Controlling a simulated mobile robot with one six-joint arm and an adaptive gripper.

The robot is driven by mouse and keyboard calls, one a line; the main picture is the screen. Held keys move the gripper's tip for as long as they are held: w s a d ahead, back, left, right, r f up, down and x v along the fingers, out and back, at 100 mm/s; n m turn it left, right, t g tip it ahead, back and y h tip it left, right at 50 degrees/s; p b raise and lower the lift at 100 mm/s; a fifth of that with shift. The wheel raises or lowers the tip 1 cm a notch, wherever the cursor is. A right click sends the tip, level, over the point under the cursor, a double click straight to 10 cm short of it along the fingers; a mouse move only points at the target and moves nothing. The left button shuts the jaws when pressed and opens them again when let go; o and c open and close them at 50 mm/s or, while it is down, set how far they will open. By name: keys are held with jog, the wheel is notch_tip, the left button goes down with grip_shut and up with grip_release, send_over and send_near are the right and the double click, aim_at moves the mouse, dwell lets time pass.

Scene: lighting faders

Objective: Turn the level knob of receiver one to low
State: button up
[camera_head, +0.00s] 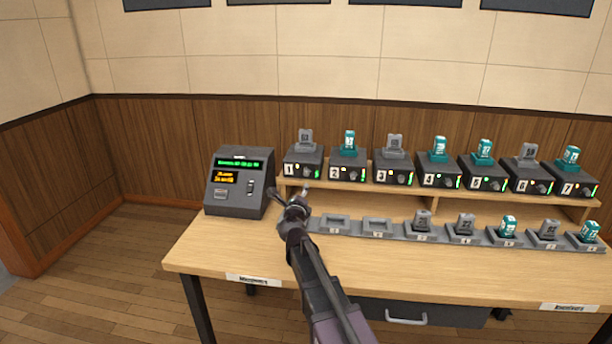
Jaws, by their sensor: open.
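Receiver one (289,157) is a black box marked "1" at the left end of the raised shelf, with a grey numbered block (306,138) on top. Its small level knob (304,172) is on the front face, right of the number label, beside a lit green indicator. The knob's setting is too small to read. My gripper (293,195) is open and empty, just below and in front of receiver one, apart from the knob. My arm reaches up from the bottom of the view.
A grey console (238,195) with lit displays stands left of receiver one. More receivers, such as receiver two (347,163), line the shelf to the right. A row of grey slots (377,226), some holding blocks, runs along the table (215,251). The table's front left is clear.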

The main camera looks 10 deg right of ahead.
aim_at(306, 174)
jog(key=m, duration=0.9)
jog(key=shift+s+d+m, duration=0.1)
jog(key=shift+s+m, duration=0.2)
jog(key=shift+s, duration=0.1)
jog(key=x, duration=1.4)
jog(key=shift+s, duration=0.1)
grip_shut()
